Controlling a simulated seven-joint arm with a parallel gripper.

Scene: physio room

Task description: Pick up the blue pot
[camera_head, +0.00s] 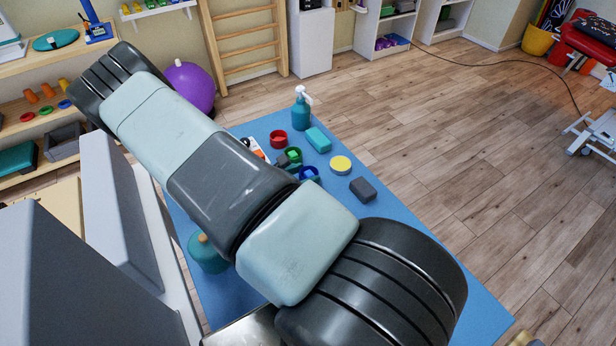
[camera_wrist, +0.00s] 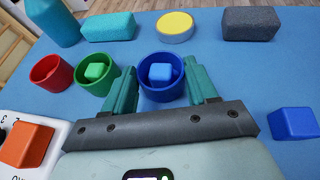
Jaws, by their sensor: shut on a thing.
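The blue pot (camera_wrist: 161,90) is round and open at the top, with a small blue cube (camera_wrist: 160,72) inside it. In the wrist view my gripper (camera_wrist: 164,88) has one teal finger at each side of the pot and is shut on it. The pot looks upright; whether its base touches the mat is hard to tell.
On the blue mat (camera_head: 375,233), a green pot (camera_wrist: 98,75) with a green cube and a red pot (camera_wrist: 51,73) stand left. A loose blue block (camera_wrist: 293,123) lies right. Behind are a teal block (camera_wrist: 108,27), yellow disc (camera_wrist: 175,26), grey block (camera_wrist: 250,23) and spray bottle (camera_head: 301,110).

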